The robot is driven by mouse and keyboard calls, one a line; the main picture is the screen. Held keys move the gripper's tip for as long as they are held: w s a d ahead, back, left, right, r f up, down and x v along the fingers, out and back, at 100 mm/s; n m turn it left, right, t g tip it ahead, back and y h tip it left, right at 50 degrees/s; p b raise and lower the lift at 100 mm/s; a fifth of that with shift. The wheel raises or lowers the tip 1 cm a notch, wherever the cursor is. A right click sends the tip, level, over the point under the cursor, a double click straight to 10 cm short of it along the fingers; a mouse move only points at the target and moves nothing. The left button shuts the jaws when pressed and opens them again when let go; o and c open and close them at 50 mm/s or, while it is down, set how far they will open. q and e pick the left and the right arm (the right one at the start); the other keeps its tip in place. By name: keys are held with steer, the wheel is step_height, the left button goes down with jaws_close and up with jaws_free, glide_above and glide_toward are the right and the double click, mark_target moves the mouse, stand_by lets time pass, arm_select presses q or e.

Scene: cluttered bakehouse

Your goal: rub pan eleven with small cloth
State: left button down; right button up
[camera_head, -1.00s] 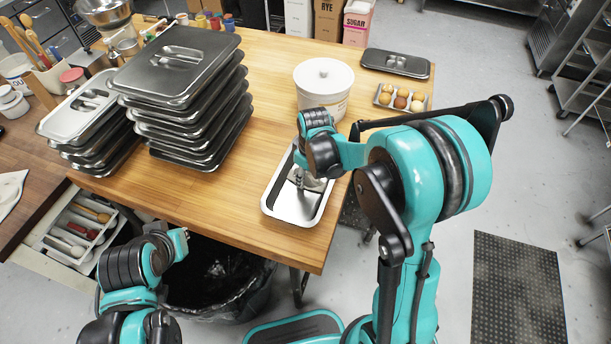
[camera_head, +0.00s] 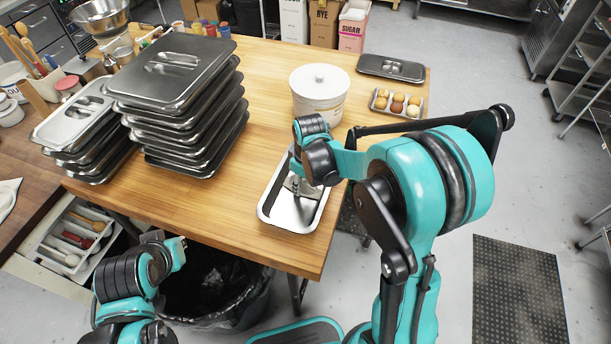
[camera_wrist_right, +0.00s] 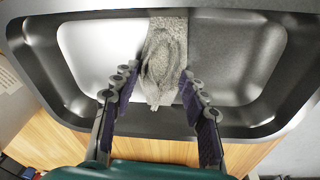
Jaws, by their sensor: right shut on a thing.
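An open, shallow metal pan (camera_head: 286,214) lies at the front edge of the wooden table; I see no number on it. My right gripper (camera_head: 302,186) reaches down into the pan. In the right wrist view, the grey small cloth (camera_wrist_right: 165,52) lies across the pan floor (camera_wrist_right: 95,55), its near end bunched between the fingers of my right gripper (camera_wrist_right: 160,90), which is shut on it. In the head view the cloth (camera_head: 297,186) is partly hidden by the gripper. My left gripper (camera_head: 176,250) hangs empty in front of the table, its jaw opening unclear.
Tall stacks of lidded pans (camera_head: 190,125) and (camera_head: 85,130) stand left. A white tub (camera_head: 319,100) is behind the pan. An egg tray (camera_head: 397,103) and a lid (camera_head: 391,68) lie at the right edge. A black bin (camera_head: 215,290) stands below the front edge.

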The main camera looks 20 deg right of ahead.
steer(key=shift+s+a+f, duration=0.1)
steer(key=shift+s+a, duration=0.05)
steer(key=shift+s, duration=0.1)
steer(key=shift+w+r+p, duration=0.2)
steer(key=shift+r+p, duration=2.05)
steer(key=shift+r, duration=0.75)
steer(key=shift+r, duration=0.1)
steer(key=shift+r+p, duration=1.1)
steer(key=shift+r, duration=0.35)
steer(key=shift+f, duration=0.1)
